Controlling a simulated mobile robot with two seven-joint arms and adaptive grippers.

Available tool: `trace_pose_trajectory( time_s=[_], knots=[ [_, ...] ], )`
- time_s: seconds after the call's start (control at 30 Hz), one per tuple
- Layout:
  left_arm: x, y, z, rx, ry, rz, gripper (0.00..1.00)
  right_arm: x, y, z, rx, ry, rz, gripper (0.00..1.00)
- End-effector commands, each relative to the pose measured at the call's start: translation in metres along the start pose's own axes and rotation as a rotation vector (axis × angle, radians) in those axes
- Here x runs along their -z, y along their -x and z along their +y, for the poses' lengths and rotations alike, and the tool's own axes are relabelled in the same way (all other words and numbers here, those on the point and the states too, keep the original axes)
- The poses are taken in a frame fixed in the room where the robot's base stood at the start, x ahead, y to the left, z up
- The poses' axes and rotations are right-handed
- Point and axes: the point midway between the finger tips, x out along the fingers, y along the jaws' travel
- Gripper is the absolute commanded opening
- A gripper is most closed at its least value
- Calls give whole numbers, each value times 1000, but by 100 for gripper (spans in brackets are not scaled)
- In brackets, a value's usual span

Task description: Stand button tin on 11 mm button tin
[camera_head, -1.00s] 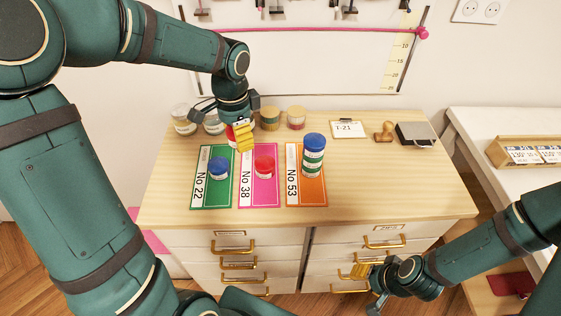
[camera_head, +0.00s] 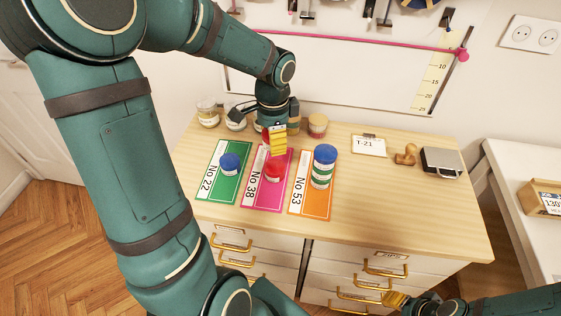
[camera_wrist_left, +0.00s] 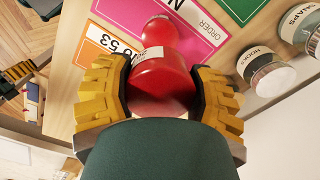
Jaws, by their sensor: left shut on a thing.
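My left gripper (camera_head: 278,145) is shut on a red button tin (camera_wrist_left: 160,82), whose white label edge shows in the left wrist view. In the head view the fingers hide most of this held tin (camera_head: 266,135). Another red-lidded tin (camera_head: 274,171) stands on the pink No 38 card (camera_head: 258,195), just below the gripper. In the left wrist view a smaller red top (camera_wrist_left: 160,30) shows just beyond the held tin. I cannot tell whether the two touch. My right gripper (camera_head: 396,300) is low in front of the drawers; its opening is unclear.
A blue-lidded tin (camera_head: 230,163) stands on the green No 22 card (camera_head: 216,186). A taller blue-topped stack (camera_head: 323,167) stands on the orange No 53 card (camera_head: 308,205). Jars (camera_head: 207,112) line the back. A clipboard (camera_head: 369,146) and stamp (camera_head: 405,155) lie right. The right front is clear.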

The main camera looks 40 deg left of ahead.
Motion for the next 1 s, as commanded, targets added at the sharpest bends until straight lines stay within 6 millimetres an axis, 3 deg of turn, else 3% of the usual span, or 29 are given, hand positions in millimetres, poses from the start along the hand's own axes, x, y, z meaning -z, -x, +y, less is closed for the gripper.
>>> trace_pose_trajectory(
  time_s=[0.03,0.13,0.43,0.6,1.0],
  knots=[
    [0,-14,1,-5,1,-3,19,-1,-5,2,0,1,-2,47],
    [1,-31,0,-3,0,-2,19,0,-10,4,0,1,1,47],
    [1,-55,0,-3,1,-1,19,1,-15,6,0,1,5,47],
    [2,-79,0,-3,0,-1,19,2,-22,8,0,2,9,47],
    [2,-85,0,-1,0,0,19,2,-24,9,0,2,10,47]
  ],
)
